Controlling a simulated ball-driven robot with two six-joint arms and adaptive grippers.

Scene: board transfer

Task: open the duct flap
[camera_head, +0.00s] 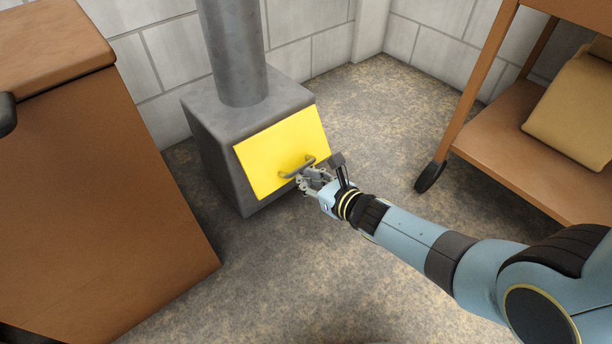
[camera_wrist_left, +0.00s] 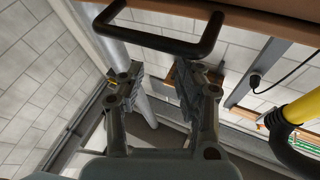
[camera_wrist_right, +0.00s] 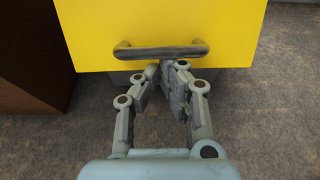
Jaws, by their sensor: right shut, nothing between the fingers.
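The duct flap (camera_head: 268,160) is a yellow panel on the front of a grey metal box (camera_head: 222,150) under a round duct. A grey bar handle (camera_head: 298,167) sits near its lower edge. The flap (camera_wrist_right: 160,22) and its handle (camera_wrist_right: 162,51) also show in the right wrist view. My right gripper (camera_head: 307,181) is at the handle, its fingertips (camera_wrist_right: 167,70) together just below the bar in the right wrist view, with nothing between them. Whether they touch the handle or flap, I cannot tell. My left gripper (camera_wrist_left: 158,82) is open and empty, away from the flap.
A brown cabinet (camera_head: 100,180) stands left of the box. A wooden cart (camera_head: 500,150) with a dark wheel stands at the right. The floor (camera_head: 370,110) between box and cart is clear. In the left wrist view a dark bar handle (camera_wrist_left: 160,42) is close to the left fingers.

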